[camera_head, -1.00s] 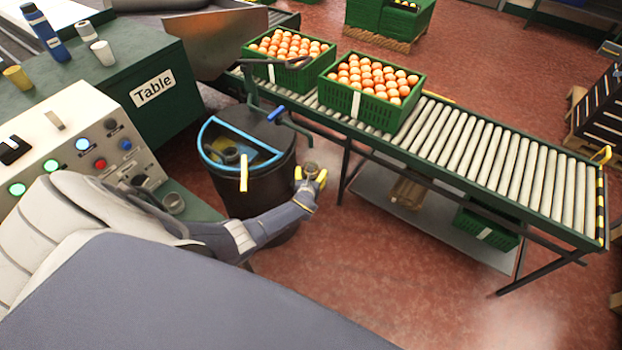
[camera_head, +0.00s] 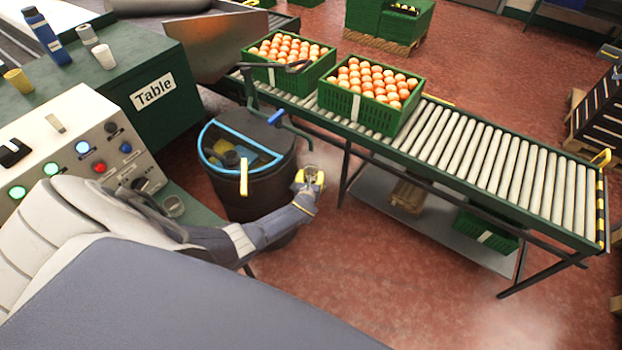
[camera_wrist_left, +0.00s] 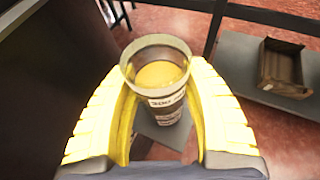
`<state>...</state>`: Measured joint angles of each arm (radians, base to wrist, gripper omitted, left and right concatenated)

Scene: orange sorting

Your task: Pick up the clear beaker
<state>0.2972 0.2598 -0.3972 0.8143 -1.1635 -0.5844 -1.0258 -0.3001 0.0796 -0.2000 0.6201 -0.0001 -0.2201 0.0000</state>
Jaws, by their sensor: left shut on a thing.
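My left gripper (camera_head: 311,180) has yellow fingers and is beside the dark round bin, above the red floor. In the left wrist view, its fingers (camera_wrist_left: 160,100) are on both sides of a see-through beaker (camera_wrist_left: 168,100) and shut on it. The beaker is roughly upright, with its open rim towards the camera. Dark print shows on its side, and its inside looks yellow. In the head view it is small and partly hidden by the fingers. My right gripper is not in view.
A dark bin (camera_head: 225,188) with a blue rim stands left of the gripper. A roller conveyor (camera_head: 470,155) with green crates of oranges (camera_head: 372,112) runs to the right. A greyish cup (camera_head: 173,206) stands by the control panel (camera_head: 70,140). Other cups stand on the green table (camera_head: 130,50).

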